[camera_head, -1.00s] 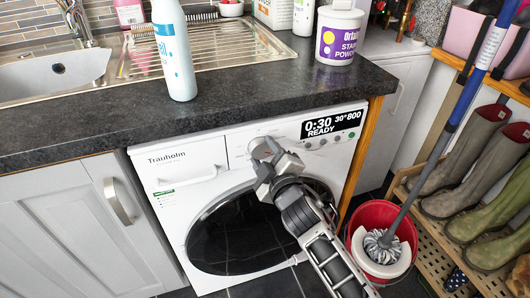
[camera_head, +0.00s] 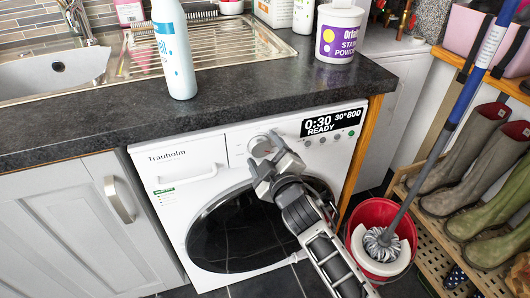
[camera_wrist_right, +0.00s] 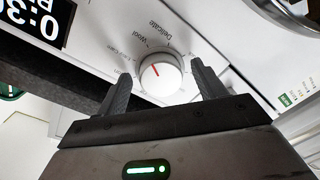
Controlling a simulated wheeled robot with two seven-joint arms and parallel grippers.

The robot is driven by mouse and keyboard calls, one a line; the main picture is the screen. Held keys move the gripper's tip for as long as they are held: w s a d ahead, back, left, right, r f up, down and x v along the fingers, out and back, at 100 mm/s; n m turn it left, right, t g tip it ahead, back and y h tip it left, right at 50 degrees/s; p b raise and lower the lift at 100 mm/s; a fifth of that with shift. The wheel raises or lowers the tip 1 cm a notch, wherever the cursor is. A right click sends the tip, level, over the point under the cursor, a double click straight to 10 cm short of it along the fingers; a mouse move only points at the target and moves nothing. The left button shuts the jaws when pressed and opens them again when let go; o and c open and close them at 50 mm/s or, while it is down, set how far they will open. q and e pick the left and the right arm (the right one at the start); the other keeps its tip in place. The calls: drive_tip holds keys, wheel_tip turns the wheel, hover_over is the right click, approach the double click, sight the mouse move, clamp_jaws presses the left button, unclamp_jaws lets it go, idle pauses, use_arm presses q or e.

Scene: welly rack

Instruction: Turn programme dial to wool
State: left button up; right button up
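The white programme dial (camera_wrist_right: 160,75) fills the middle of the right wrist view. Its red mark slants up and left, roughly toward the printed word Wool; Delicate is printed to the right of that. My right gripper (camera_wrist_right: 163,84) is open, one finger on each side of the dial, with a visible gap on both sides. In the head view my right gripper (camera_head: 262,145) is at the front panel of the white washing machine (camera_head: 185,172) and hides the dial. The display (camera_head: 333,121) reads 0:30, READY, 30° 800. My left gripper is out of view.
A dark worktop (camera_head: 110,120) overhangs the machine, bearing a bottle (camera_head: 174,50) and a stain powder tub (camera_head: 338,32). A red bucket with a mop (camera_head: 373,215) stands close to the right of my arm. Boots (camera_head: 480,175) fill the rack beyond.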

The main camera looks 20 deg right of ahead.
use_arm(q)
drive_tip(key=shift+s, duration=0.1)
use_arm(e)
drive_tip(key=s+d, duration=0.1)
drive_tip(key=s, duration=1.5)
drive_tip(key=shift+r, duration=0.4)
use_arm(q)
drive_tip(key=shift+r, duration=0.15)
drive_tip(key=p, duration=0.2)
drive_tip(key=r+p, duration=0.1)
drive_tip(key=p, duration=0.1)
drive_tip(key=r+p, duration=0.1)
drive_tip(key=p, duration=0.2)
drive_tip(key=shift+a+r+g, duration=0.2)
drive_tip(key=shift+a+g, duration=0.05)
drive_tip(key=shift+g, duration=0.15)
use_arm(e)
drive_tip(key=s+a+f+m+g+y, duration=0.2)
drive_tip(key=s+f+m+g, duration=0.3)
drive_tip(key=s+m, duration=0.3)
drive_tip(key=shift+s+a+f+g, duration=0.15)
drive_tip(key=shift+a+f+g, duration=0.25)
drive_tip(key=shift+a+g, duration=0.25)
